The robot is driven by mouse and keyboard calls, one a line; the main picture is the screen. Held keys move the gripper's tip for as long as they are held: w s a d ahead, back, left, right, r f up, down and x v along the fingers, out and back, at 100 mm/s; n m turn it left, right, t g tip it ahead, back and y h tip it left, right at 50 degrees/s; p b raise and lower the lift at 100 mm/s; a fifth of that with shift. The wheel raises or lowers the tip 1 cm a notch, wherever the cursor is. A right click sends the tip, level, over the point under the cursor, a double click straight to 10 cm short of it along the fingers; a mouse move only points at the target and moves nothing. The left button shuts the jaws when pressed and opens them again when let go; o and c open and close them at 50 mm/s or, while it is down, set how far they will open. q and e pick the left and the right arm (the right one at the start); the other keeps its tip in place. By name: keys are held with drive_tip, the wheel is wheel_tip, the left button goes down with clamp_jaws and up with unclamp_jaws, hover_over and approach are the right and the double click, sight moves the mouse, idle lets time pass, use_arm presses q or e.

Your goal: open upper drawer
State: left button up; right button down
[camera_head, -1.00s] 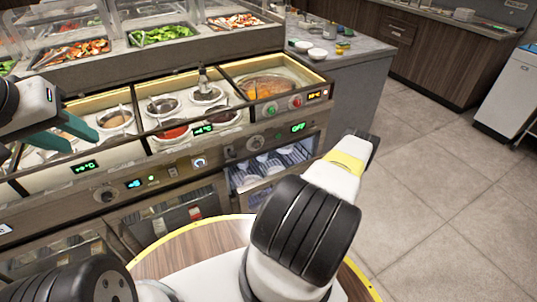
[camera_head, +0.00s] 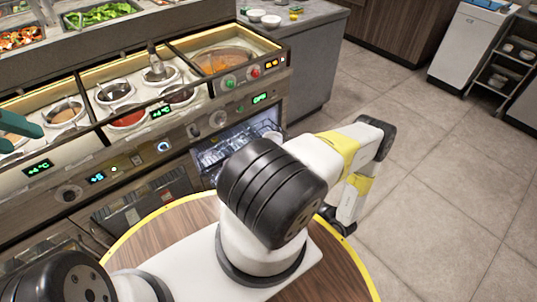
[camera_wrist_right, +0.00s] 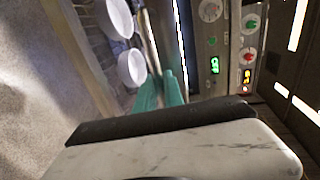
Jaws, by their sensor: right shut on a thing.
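The upper drawer (camera_head: 208,158) in the counter front is below the green-lit control panel. It stands at least partly open, with dishes visible inside; my right arm hides its front part in the head view. In the right wrist view, my right gripper (camera_wrist_right: 161,92) has its teal fingers close together, shut at the drawer's edge, probably on its handle; the exact contact is unclear. White bowls (camera_wrist_right: 131,68) lie beside the fingers. In the head view the right gripper is hidden behind my arm. My left gripper (camera_head: 18,125) shows only partly at the left edge, above the sauce wells.
Sauce wells (camera_head: 125,118) and a soup well (camera_head: 222,60) line the counter top. A grey side counter with small bowls (camera_head: 264,20) stands behind. A white cabinet (camera_head: 465,45) is at the upper right. The tiled floor (camera_head: 440,190) at right is clear.

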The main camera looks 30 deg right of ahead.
drive_tip(key=shift+s+d, duration=0.1)
drive_tip(key=shift+s, duration=0.35)
drive_tip(key=c, duration=1.5)
unclamp_jaws()
drive_tip(key=shift+o, duration=0.2)
drive_tip(key=v, duration=0.7)
drive_tip(key=shift+s, duration=0.4)
drive_tip(key=shift+d+r, duration=0.1)
